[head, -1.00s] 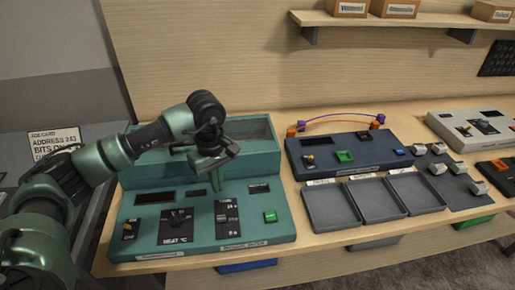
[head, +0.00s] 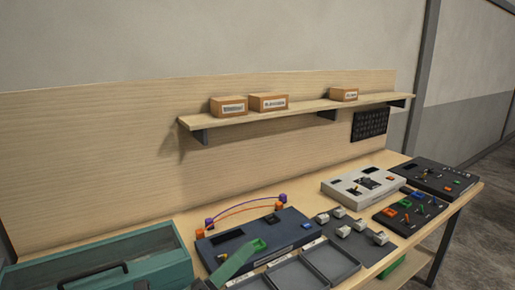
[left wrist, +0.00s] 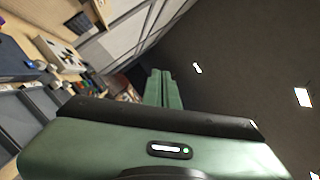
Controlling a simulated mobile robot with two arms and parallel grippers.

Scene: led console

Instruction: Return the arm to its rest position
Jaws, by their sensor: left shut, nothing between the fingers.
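My left gripper (head: 237,263) shows as a slim green shape at the bottom of the head view, in front of the dark blue console (head: 289,230). In the left wrist view its two green fingers (left wrist: 163,88) lie side by side, shut with nothing between them. They point away from the bench, with dark floor or ceiling behind them. Most of the left arm is outside the head view. My right gripper is not in view.
Grey trays (head: 333,262), a white console (head: 350,180) and dark panels stand along the wooden bench. A shelf (head: 295,112) with three boxes hangs above. The air over the bench's middle looks free.

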